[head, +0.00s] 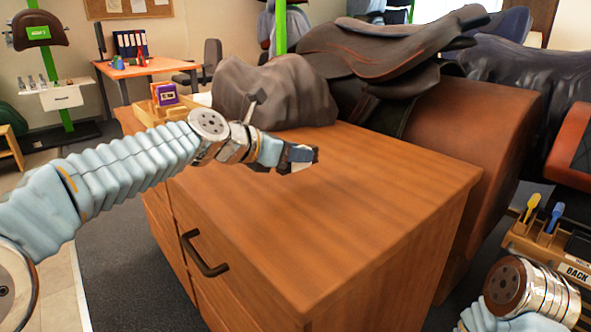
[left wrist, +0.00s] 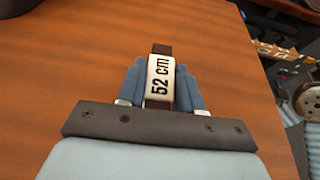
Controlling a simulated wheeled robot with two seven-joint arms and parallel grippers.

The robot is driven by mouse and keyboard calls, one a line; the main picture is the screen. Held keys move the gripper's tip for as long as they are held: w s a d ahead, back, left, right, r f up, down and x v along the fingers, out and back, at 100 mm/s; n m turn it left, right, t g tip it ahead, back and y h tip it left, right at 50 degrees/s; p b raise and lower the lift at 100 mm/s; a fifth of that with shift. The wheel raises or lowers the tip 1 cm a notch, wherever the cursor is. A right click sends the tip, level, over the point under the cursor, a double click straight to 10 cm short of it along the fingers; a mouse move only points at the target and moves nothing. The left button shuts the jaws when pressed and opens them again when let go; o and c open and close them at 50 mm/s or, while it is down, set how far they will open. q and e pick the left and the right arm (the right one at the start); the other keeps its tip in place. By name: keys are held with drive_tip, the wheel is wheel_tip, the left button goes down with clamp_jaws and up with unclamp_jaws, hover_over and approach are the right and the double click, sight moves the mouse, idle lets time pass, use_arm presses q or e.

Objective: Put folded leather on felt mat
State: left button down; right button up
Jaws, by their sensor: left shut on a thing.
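My left gripper (head: 298,158) is above the wooden cabinet top (head: 350,200). In the left wrist view its blue fingers (left wrist: 160,85) are shut on a small brown folded leather piece (left wrist: 161,49). I cannot pick out a felt mat in either view. My right arm shows at the lower right of the head view, but its gripper is out of frame.
A grey draped bulk (head: 275,92) stands at the back of the cabinet, beside a small wooden tray (head: 160,112). A dark saddle (head: 390,50) sits on a brown stand at the right. The cabinet's middle and front are clear. A wooden organiser (head: 530,243) is at far right.

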sight(295, 167)
use_arm(q)
wheel_tip(295, 167, down, 4)
drive_tip(key=shift+w+r+b, duration=0.15)
drive_tip(key=shift+r+b, duration=0.1)
drive_tip(key=shift+b, duration=0.45)
drive_tip(key=shift+r, duration=0.1)
drive_tip(key=c, duration=0.8)
unclamp_jaws()
drive_tip(key=shift+o, duration=0.2)
